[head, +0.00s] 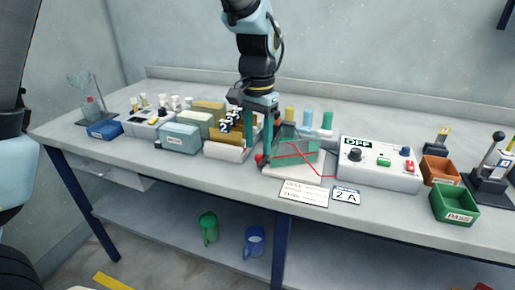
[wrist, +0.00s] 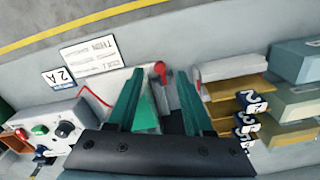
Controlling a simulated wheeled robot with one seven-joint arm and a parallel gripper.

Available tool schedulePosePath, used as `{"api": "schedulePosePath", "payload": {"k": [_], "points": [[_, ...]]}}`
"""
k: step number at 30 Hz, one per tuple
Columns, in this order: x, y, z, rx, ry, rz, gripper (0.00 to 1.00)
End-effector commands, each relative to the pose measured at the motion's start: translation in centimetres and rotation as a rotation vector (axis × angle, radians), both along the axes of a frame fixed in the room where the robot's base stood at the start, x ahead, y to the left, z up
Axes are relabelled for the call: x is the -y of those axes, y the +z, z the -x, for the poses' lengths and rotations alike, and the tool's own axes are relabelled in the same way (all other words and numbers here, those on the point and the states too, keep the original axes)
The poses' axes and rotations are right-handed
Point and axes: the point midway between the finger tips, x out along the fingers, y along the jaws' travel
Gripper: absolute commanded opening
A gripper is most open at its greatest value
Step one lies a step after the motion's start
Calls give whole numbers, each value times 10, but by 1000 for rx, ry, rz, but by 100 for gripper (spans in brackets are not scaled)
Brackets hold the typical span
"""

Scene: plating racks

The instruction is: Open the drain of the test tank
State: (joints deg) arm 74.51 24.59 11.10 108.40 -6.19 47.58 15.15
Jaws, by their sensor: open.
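The test tank (head: 298,150) is a clear green box on a white base, right of the bench's middle. A red handle (head: 261,159), which looks like the drain's, is at the tank's left end. My gripper (head: 258,146) points down, open and empty, at this end of the tank. In the wrist view, the red handle (wrist: 160,71) shows between the tips of my teal fingers (wrist: 158,82), and part of the green tank (wrist: 146,112) shows behind them. I cannot tell the handle's height relative to the tips, and I see no contact.
A control box (head: 380,164) with an OFF display stands right of the tank, a red wire leading towards it. Numbered brown racks (head: 238,133) and a white roll (head: 224,152) are close on the left. Coloured bottles (head: 307,118) stand behind. Labels (head: 304,193) lie in front.

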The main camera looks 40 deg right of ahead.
Motion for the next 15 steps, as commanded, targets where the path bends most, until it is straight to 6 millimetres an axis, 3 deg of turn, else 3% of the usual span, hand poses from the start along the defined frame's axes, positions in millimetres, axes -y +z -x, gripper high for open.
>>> {"api": "schedulePosePath", "payload": {"k": [6,15], "points": [[-1,-25,0,-1,1,-2,51],[0,-31,0,0,1,1,51]]}}
